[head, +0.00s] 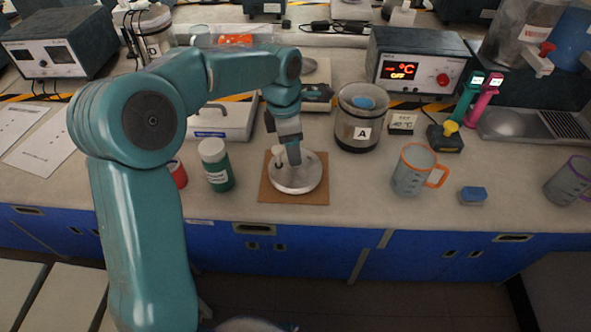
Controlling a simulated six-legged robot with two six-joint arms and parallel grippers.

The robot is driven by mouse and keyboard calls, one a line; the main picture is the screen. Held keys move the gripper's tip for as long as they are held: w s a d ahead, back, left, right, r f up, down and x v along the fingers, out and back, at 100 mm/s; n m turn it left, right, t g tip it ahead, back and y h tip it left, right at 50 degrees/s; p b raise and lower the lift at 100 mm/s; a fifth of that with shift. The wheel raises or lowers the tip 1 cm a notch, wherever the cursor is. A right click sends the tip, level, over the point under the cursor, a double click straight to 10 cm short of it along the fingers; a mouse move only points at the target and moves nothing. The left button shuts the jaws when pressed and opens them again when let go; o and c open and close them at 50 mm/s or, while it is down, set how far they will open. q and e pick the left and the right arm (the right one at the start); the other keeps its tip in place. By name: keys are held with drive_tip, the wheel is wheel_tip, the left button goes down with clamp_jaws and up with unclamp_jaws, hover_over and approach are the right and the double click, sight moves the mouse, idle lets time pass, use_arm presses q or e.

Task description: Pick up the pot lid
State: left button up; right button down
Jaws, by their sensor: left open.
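The pot lid (299,181) is a round, silvery disc lying on a brown square board (316,196) near the front edge of the bench. It has a small pale knob at its upper left, partly hidden by my gripper. My left gripper (290,157) points down over the lid, with its fingers at the knob. It is open, and I cannot tell whether the fingers touch the knob. My right gripper is not in view.
A green bottle with a white cap (217,167) and a red container (177,173) stand left of the board. Right of it are a glass jar marked A (358,132), a jug with an orange handle (410,172) and a blue-topped block (473,196). Instruments line the back.

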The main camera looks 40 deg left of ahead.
use_arm(q)
wheel_tip(320, 180, down, 3)
drive_tip(key=shift+d+r, duration=0.1)
drive_tip(key=shift+r, duration=0.1)
drive_tip(key=shift+w+f, duration=0.15)
drive_tip(key=shift+f, duration=0.15)
drive_tip(key=shift+r, duration=0.1)
drive_tip(key=c, duration=0.3)
clamp_jaws()
drive_tip(key=shift+r, duration=0.1)
